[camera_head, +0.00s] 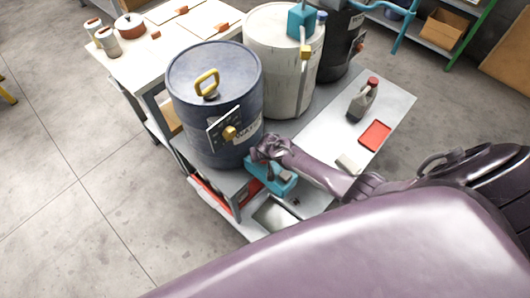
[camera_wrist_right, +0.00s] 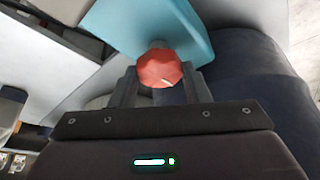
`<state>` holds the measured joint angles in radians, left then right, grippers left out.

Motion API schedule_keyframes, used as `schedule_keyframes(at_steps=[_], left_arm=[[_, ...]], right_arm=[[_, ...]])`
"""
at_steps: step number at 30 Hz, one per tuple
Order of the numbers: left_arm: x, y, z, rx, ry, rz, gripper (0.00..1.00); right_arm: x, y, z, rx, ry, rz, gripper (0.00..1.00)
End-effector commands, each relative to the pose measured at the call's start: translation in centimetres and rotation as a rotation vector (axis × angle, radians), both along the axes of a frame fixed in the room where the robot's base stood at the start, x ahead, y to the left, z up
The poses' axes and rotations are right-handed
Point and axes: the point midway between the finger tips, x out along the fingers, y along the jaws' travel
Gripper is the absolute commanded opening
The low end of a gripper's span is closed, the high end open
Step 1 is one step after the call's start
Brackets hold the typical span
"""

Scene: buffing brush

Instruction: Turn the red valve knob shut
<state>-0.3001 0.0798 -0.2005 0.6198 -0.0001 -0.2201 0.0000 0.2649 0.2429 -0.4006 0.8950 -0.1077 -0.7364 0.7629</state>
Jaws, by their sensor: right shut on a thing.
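The red valve knob (camera_wrist_right: 160,69) is faceted and sits on a teal block (camera_wrist_right: 150,25) in the right wrist view. My right gripper (camera_wrist_right: 160,80) has a dark finger on each side of the knob and is shut on it. In the head view my right gripper (camera_head: 266,149) reaches in from the right, at the teal block (camera_head: 270,180) in front of the blue drum, and hides the knob. My left gripper is not in view.
The blue drum (camera_head: 215,128) with a yellow handle stands close behind my right gripper. A white drum (camera_head: 282,70), a grey jug (camera_head: 362,101) and a red tray (camera_head: 375,135) share the bench. A white table (camera_head: 150,60) with cans stands at the back left.

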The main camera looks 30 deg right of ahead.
Motion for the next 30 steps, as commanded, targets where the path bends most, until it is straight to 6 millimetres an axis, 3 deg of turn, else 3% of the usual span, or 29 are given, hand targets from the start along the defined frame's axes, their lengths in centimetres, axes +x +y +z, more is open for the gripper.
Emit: schedule_keyframes(at_steps=[21, 22, 26, 30], left_arm=[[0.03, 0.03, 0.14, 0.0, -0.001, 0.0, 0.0], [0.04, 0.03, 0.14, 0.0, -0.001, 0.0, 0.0], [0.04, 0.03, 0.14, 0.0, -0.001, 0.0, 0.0], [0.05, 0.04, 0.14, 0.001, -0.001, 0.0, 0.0]], right_arm=[[0.12, -0.09, 0.07, -0.001, -0.003, -0.074, 0.2], [0.12, -0.09, 0.07, -0.001, -0.003, -0.074, 0.46], [0.11, -0.05, 0.06, -0.001, -0.003, -0.071, 0.63], [0.09, -0.02, 0.05, -0.001, -0.002, -0.07, 0.64]])
